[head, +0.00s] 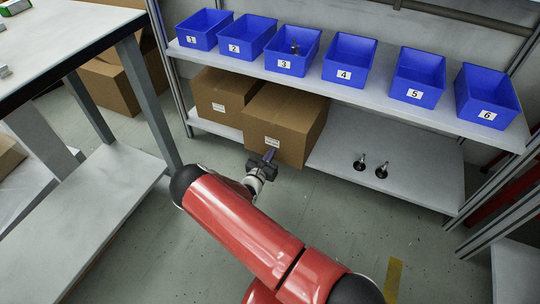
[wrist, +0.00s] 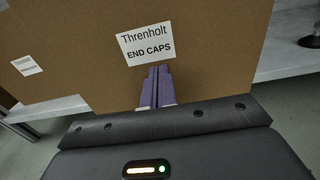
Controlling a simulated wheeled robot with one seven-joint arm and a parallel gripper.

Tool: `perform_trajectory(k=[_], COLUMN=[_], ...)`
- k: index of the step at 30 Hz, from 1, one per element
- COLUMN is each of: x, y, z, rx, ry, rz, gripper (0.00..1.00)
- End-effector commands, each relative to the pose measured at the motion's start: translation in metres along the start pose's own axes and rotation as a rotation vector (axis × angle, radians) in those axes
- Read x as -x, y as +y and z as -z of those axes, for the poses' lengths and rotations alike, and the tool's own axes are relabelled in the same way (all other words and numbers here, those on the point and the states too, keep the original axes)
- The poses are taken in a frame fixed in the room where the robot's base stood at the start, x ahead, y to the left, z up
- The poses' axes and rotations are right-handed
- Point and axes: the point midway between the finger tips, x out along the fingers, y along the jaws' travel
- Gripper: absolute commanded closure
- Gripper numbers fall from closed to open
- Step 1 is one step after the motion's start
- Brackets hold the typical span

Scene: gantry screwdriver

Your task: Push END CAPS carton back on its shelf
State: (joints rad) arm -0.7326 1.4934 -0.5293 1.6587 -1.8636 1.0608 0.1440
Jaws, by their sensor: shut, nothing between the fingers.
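The END CAPS carton (head: 286,118) is a brown box on the lower shelf (head: 400,160). In the head view its front stands out past the shelf's front edge and past the carton to its left. Its white label reading "Threnholt END CAPS" faces me in the wrist view, where the carton (wrist: 210,75) fills much of the picture. My gripper (head: 268,158) is shut and empty, in front of the carton's lower front face. In the wrist view the fingertips (wrist: 157,70) reach just below the label. I cannot tell whether they touch the cardboard.
A second brown carton (head: 222,95) stands to the left on the same shelf. Two dark-footed parts (head: 371,167) stand on the shelf to the right. Several numbered blue bins (head: 350,60) line the shelf above. A workbench (head: 70,30) stands at the left.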

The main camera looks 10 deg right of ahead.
Motion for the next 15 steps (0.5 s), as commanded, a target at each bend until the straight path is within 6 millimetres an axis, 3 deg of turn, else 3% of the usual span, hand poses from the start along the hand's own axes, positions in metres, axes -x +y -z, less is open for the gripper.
perform_trajectory(k=[9, 15], x=[-0.058, -0.067], y=[-0.001, -0.001], z=[0.002, 0.000], rx=[-0.001, 0.000], ry=[-0.002, 0.000], rz=[0.003, 0.001], gripper=[1.00, 1.00])
